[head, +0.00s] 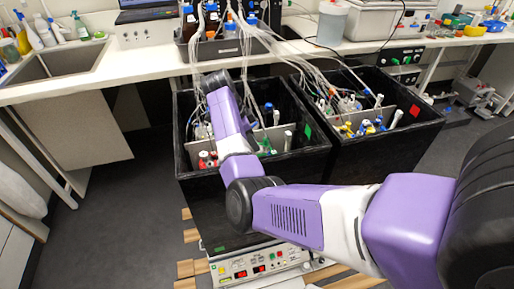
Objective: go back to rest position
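My purple and white arm reaches from the right edge of the head view toward the left black shaker box (178,130). The far end of the arm is over that box, among tubes and vessels. My gripper is not visible; the arm's own links and the box contents hide that area. I cannot tell whether anything is held. A second black shaker box (432,118), with a red square on its inner wall, stands directly to the right.
A white bench (80,82) with a sink (62,60) runs along the back. A control unit (262,268) sits below the left box. Grey floor (115,210) is clear at left.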

